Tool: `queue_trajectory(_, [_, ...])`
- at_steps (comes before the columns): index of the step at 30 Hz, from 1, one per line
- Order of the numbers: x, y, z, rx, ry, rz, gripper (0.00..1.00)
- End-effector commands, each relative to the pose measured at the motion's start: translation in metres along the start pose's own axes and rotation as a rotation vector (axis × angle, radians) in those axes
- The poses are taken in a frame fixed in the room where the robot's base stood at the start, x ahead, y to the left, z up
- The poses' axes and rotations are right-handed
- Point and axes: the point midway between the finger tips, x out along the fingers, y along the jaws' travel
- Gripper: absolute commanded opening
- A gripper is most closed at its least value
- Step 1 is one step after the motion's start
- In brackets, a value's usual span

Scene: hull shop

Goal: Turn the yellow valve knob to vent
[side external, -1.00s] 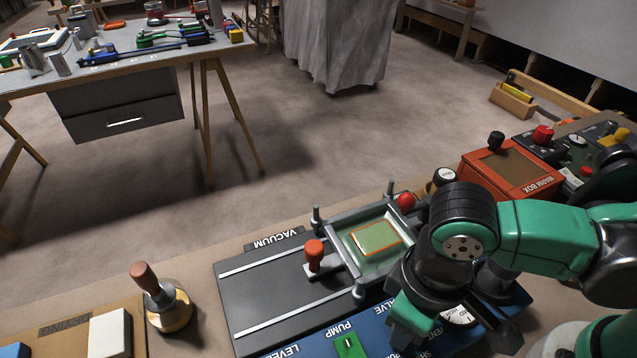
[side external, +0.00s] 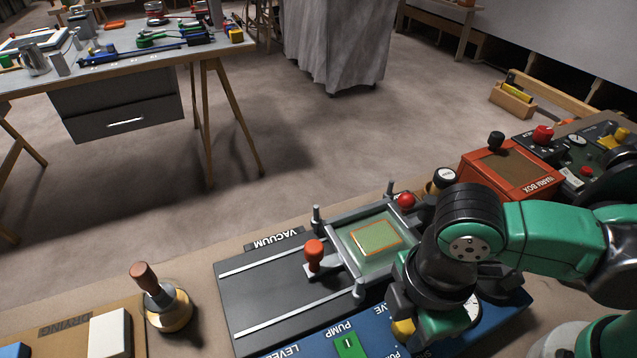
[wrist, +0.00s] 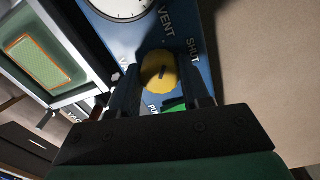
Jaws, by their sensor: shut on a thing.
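The yellow valve knob (wrist: 158,72) is round, with a short dark mark on its face. It sits on the blue panel (wrist: 208,12) near the white words VENT and SHUT. In the wrist view my gripper (wrist: 158,84) has one dark finger on each side of the knob, shut on it. I cannot tell which word the mark points at. In the side external view part of the knob (side external: 403,328) shows below my gripper (side external: 398,312), whose fingers are mostly hidden by my wrist.
A white dial gauge (wrist: 122,4) lies close to the knob. A green pump switch (side external: 349,345) is to the left on the panel. A clamped frame with a red-knobbed handle (side external: 380,238) stands behind. An orange warm box (side external: 512,172) is at right.

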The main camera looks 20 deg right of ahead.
Motion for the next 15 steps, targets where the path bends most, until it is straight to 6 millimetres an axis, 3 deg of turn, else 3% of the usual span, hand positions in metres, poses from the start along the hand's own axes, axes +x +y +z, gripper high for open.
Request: queue_trajectory(15, [0.0002, -0.0003, 0.0004, -0.162, 0.004, -0.001, 0.0])
